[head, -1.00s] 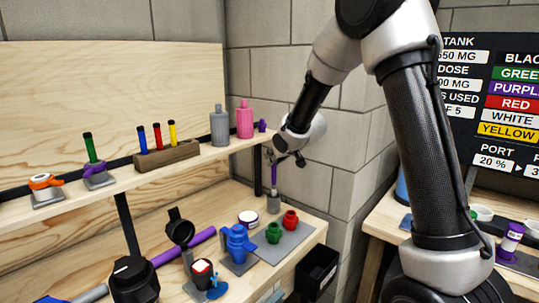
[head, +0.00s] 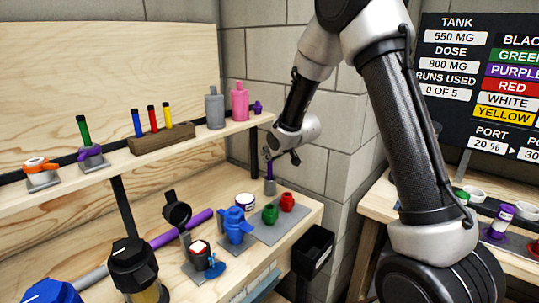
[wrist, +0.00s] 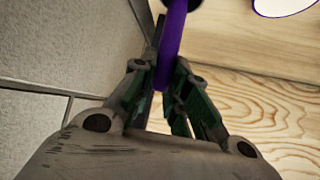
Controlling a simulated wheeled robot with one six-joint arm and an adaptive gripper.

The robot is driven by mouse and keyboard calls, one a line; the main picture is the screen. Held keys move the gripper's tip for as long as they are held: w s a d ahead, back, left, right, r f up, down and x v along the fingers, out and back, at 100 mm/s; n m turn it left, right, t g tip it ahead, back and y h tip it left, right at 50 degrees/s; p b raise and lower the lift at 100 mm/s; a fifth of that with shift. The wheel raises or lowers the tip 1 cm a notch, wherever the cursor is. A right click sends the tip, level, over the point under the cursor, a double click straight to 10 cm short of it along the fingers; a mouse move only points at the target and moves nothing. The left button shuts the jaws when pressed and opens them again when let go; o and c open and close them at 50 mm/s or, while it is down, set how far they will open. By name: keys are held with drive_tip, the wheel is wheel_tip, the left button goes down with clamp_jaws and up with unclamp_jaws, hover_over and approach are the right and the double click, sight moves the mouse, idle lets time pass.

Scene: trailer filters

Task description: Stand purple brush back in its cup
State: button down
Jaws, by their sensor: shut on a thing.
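The purple brush (head: 269,168) is upright at the right end of the lower shelf in the head view. Its lower end meets the mouth of the small grey cup (head: 270,187) and appears to be inside it, though the view is too small to tell how deep. My gripper (head: 272,156) is shut on the brush's upper part. In the wrist view, the purple brush (wrist: 171,45) runs between the two fingers of my gripper (wrist: 160,78). The cup cannot be made out there.
The upper shelf (head: 200,140) edge is close to my wrist. A block wall (head: 340,130) lies behind, and a black bin (head: 313,250) hangs at the right.

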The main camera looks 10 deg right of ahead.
drive_tip(key=shift+f, duration=0.5)
drive_tip(key=c, duration=1.3)
unclamp_jaws()
drive_tip(key=v, duration=1.1)
drive_tip(key=s+d+f+g+h, duration=0.2)
drive_tip(key=s+d+g, duration=0.15)
drive_tip(key=s, duration=0.35)
drive_tip(key=s+d+f+g+h, duration=0.1)
drive_tip(key=s+d+f+g, duration=0.1)
drive_tip(key=s+d, duration=0.3)
drive_tip(key=s+d+r+m, duration=0.1)
drive_tip(key=s+r, duration=0.3)
drive_tip(key=s, duration=0.4)
drive_tip(key=s+d+r+m, duration=0.1)
drive_tip(key=s+r, duration=0.4)
drive_tip(key=s, duration=0.3)
drive_tip(key=s+d+r+m, duration=0.1)
drive_tip(key=s+r, duration=0.3)
drive_tip(key=s, duration=0.4)
drive_tip(key=shift+d+r, duration=0.2)
drive_tip(key=shift+d, duration=0.3)
